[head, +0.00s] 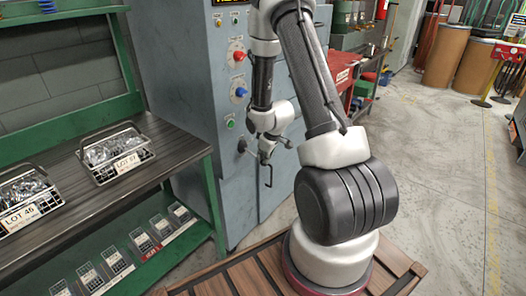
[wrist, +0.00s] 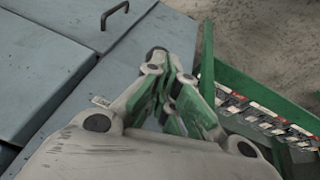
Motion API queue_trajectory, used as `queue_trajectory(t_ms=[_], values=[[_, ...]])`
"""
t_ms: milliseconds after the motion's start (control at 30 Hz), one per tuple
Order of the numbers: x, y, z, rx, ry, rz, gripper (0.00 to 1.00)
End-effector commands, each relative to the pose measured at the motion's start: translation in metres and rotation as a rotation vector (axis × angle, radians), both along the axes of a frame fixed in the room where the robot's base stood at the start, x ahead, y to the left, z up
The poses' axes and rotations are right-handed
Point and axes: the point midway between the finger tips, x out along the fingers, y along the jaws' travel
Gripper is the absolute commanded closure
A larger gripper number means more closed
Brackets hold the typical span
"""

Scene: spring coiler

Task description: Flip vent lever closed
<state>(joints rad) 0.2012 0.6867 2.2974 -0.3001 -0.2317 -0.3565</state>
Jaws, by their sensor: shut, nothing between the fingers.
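The vent lever shows in the head view as a small grey pivot (head: 242,146) on the front of the blue-grey cabinet (head: 178,70), below the buttons. My gripper (head: 264,157) is just right of it and hides most of the lever's arm. In the wrist view my gripper (wrist: 170,72) has its green-padded fingers drawn together, with nothing held. A dark rounded knob (wrist: 157,53) shows at the fingertips, apparently the lever's end. I cannot tell whether it touches the fingers.
A dark bent handle (head: 269,181) is on the cabinet door below my gripper; a handle (wrist: 115,14) also shows in the wrist view. Left is a green-framed bench (head: 100,185) with wire baskets (head: 114,152). Open floor (head: 440,170) lies to the right.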

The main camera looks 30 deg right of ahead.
Motion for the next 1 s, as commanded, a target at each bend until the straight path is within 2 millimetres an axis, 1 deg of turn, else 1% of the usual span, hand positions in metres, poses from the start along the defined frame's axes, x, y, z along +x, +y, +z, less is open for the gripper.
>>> queue_trajectory(t_ms=[33,200,400,867,1000], values=[[-0.001,0.0,-0.004,0.0,0.002,-0.001,1.0],[-0.001,0.0,-0.012,0.0,0.001,0.0,1.0],[-0.001,-0.001,-0.016,0.0,0.001,0.0,1.0],[-0.001,-0.001,-0.017,0.0,0.001,0.0,1.0],[0.0,0.002,-0.011,-0.001,0.0,0.001,1.0]])
